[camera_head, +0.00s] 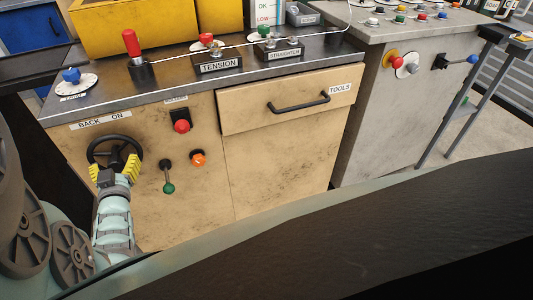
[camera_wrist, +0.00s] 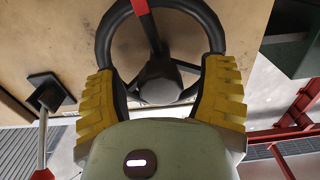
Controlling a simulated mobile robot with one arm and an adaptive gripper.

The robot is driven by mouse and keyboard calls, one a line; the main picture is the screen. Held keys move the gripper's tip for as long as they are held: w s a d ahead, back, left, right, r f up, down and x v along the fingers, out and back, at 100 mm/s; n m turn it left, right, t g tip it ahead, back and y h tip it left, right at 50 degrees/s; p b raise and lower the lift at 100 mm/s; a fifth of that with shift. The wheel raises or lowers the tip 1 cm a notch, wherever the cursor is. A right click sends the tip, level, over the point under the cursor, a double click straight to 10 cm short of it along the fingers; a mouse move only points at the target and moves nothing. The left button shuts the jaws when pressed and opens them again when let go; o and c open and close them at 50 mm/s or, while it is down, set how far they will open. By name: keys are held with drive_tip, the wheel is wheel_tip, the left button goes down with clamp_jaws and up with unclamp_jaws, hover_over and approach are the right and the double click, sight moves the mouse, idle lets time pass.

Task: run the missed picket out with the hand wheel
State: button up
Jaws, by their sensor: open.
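The black hand wheel (camera_head: 99,139) is on the front panel of the wooden cabinet at the left, below a "BACK ON" label (camera_head: 100,119). My gripper (camera_head: 115,168) is open at the lower part of the wheel. Its yellow ridged fingers stand on either side of the wheel in the wrist view (camera_wrist: 160,88), close to the rim; I cannot tell whether they touch it. The lower rim is partly hidden. I cannot make out the missed picket.
The drawer handle (camera_head: 298,104) sticks out further right. A red-handled lever (camera_head: 133,45) and a wire are on the bench top.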

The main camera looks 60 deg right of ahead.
drive_tip(key=shift+o, duration=0.2)
clamp_jaws()
idle(0.4)
